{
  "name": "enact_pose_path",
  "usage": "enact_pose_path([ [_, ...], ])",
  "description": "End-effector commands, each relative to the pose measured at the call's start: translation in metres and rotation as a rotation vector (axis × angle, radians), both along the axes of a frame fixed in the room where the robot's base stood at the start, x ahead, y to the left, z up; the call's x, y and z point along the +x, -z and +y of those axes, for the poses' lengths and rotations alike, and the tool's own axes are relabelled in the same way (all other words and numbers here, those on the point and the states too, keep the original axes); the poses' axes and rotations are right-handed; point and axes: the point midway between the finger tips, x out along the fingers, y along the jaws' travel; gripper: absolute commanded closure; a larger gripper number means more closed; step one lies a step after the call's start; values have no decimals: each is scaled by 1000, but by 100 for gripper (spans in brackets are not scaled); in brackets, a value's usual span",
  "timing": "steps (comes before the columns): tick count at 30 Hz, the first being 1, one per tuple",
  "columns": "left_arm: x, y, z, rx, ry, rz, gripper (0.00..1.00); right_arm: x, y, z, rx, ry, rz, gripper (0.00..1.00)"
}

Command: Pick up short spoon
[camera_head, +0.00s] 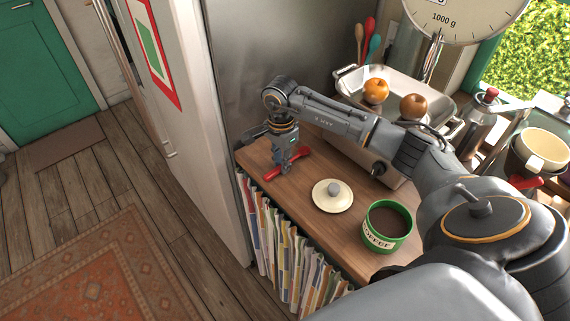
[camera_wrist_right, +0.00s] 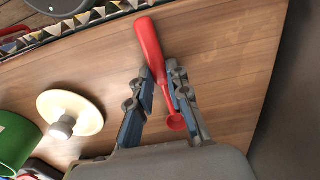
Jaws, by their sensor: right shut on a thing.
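The short spoon is red and lies along the wooden counter; in the head view its red handle (camera_head: 271,174) shows beside my right gripper (camera_head: 286,168). In the right wrist view the spoon (camera_wrist_right: 149,45) runs between the two fingers of my right gripper (camera_wrist_right: 165,82), with its small bowl near the right finger. The right gripper points down at the counter and is shut on the spoon's middle. The spoon is at or very near the counter surface; I cannot tell if it touches. My left gripper is not in view.
A cream lid (camera_head: 333,196) and a green coffee canister (camera_head: 386,226) stand on the counter (camera_head: 312,168) near the gripper. A metal tray (camera_head: 357,154) with fruit and a scale (camera_head: 440,18) stand behind my right arm. Curtained shelving is below the front edge.

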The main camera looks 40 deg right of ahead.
Motion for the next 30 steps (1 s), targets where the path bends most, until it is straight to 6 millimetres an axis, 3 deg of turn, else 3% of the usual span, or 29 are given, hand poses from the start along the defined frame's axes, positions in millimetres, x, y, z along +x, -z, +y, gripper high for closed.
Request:
enact_pose_path([
  [10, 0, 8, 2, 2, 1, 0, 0, 1, -7, 0, 0, -1, -2, 100],
  [15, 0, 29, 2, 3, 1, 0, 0, 0, -31, 1, -1, -3, -8, 100],
  [23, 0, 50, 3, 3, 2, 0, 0, -44, -92, 31, -2, -7, -8, 100],
  [30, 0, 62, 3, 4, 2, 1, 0, -88, -117, 62, -2, -4, -6, 100],
])
